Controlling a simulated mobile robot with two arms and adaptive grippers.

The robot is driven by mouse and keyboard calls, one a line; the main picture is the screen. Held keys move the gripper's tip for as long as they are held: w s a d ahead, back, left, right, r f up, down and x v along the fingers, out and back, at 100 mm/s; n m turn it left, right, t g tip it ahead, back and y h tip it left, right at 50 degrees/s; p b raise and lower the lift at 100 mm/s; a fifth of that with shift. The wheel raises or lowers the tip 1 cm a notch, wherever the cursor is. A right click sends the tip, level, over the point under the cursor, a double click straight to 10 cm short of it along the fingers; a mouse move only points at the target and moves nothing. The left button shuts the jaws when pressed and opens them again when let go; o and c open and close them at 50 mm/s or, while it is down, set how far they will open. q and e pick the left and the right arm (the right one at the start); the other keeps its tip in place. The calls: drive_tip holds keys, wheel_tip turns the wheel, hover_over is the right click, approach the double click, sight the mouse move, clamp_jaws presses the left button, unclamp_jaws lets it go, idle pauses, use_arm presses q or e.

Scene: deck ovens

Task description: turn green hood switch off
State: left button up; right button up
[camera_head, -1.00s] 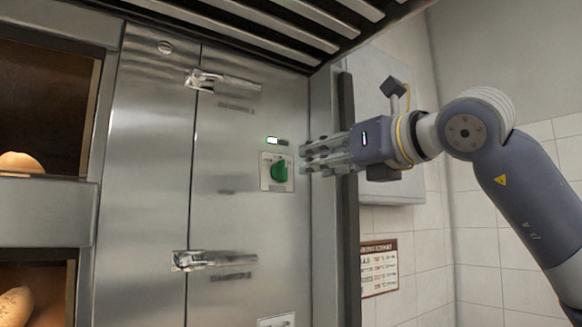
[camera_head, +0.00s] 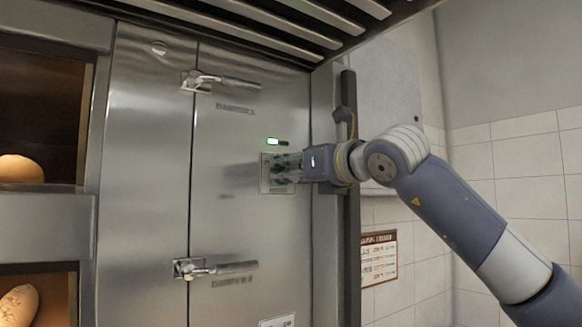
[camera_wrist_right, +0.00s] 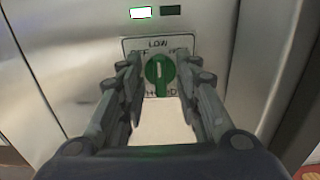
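The green hood switch (camera_wrist_right: 160,74) is a round knob on a pale plate marked OFF, LOW and other partly hidden words. In the right wrist view its grip bar stands about upright, towards LOW. In the head view the plate (camera_head: 265,185) shows, with my right gripper (camera_head: 275,170) in front of the knob. The right gripper is open, its fingers (camera_wrist_right: 158,82) on either side of the knob; I cannot tell whether they touch it. A small indicator above the plate (camera_head: 272,141) is lit white-green on its left half. My left gripper is not in view.
Two damper handles (camera_head: 225,83) (camera_head: 215,268) stick out of the steel panel above and below the switch. A dark vertical post (camera_head: 349,230) stands close beside my right arm. Slatted hood (camera_head: 270,20) hangs overhead. Oven openings with bread (camera_head: 20,169) are at left.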

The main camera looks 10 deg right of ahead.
clamp_jaws()
drive_tip(key=shift+n, duration=0.4)
drive_tip(key=n, duration=0.8)
drive_tip(key=shift+s+a+b, duration=0.1)
drive_tip(key=shift+b, duration=0.3)
idle(0.3)
unclamp_jaws()
